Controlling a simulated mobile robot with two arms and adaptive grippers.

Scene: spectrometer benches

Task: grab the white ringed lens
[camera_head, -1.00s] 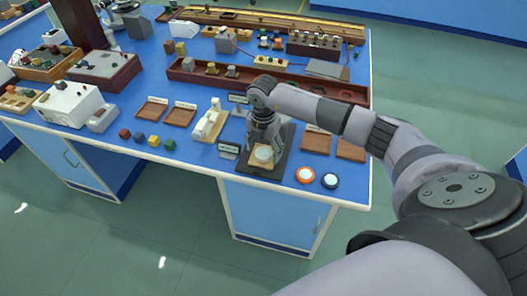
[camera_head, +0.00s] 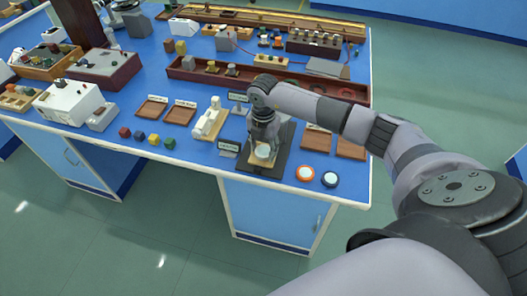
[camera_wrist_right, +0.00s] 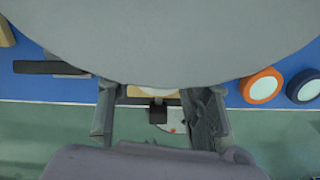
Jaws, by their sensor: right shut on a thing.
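The white ringed lens (camera_head: 263,151) is on a small pale block on the dark base plate (camera_head: 276,160) near the front edge of the blue bench. My right gripper (camera_head: 263,146) points down over it, with its fingers around the lens and shut on it. In the right wrist view the fingers stand on both sides, and most of the lens is hidden behind the gripper body. An orange ringed lens (camera_head: 305,173) and a dark-blue ringed lens (camera_head: 330,179) lie to the right on the bench. My left gripper is not in view.
Brown trays (camera_head: 316,140) lie right of the base plate. A cream instrument (camera_head: 210,119) and a small sign (camera_head: 228,148) stand on its left. Colored cubes (camera_head: 154,140) line the front edge. A long brown rack (camera_head: 200,76) runs behind.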

